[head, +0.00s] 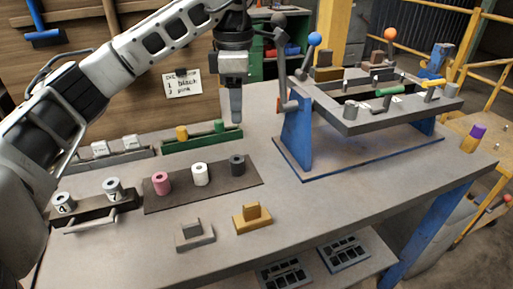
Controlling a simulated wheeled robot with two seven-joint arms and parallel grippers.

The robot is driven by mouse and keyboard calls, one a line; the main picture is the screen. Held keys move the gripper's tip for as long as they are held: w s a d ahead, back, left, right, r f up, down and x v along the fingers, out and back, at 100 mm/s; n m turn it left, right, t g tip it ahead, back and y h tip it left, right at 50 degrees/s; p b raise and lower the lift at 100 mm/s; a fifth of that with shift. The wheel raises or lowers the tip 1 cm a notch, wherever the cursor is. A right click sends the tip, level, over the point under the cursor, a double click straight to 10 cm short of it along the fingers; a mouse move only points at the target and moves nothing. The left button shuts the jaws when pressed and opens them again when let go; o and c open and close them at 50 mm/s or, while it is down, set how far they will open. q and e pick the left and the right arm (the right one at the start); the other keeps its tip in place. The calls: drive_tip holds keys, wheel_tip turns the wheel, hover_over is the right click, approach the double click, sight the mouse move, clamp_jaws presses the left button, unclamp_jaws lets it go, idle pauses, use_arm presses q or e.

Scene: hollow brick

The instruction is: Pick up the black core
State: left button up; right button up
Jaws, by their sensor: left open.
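The black core (237,165) is a short dark cylinder standing at the right end of a dark flat mat (220,183) on the grey bench. A white core (200,174) and a pink core (161,183) stand in a row to its left on the same mat. My left gripper (236,121) points down, open, above and a little behind the black core, apart from it and holding nothing. The gap between its fingers is hard to see from this angle. My right gripper is out of view.
A green tray (203,142) with yellow and green pieces lies behind the mat. A rack (95,206) with two numbered cylinders is at left. Grey (194,238) and yellow (253,217) blocks stand in front. A blue-legged press frame (297,140) stands at right.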

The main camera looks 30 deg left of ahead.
use_arm(q)
hover_over(236, 161)
drive_tip(key=f, duration=0.5)
drive_tip(key=s+f, duration=0.1)
drive_tip(key=f, duration=0.2)
drive_tip(key=shift+d+f, duration=0.3)
drive_tip(key=shift+d, duration=0.1)
drive_tip(key=shift+w+f, duration=0.1)
drive_tip(key=shift+f, duration=0.75)
wheel_tip(236, 161, down, 4)
drive_tip(key=shift+w+a+r, duration=0.1)
drive_tip(key=shift+a+r, duration=0.05)
drive_tip(key=shift+f, duration=0.5)
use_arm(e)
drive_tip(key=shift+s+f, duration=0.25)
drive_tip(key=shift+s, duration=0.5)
use_arm(q)
drive_tip(key=c, duration=1)
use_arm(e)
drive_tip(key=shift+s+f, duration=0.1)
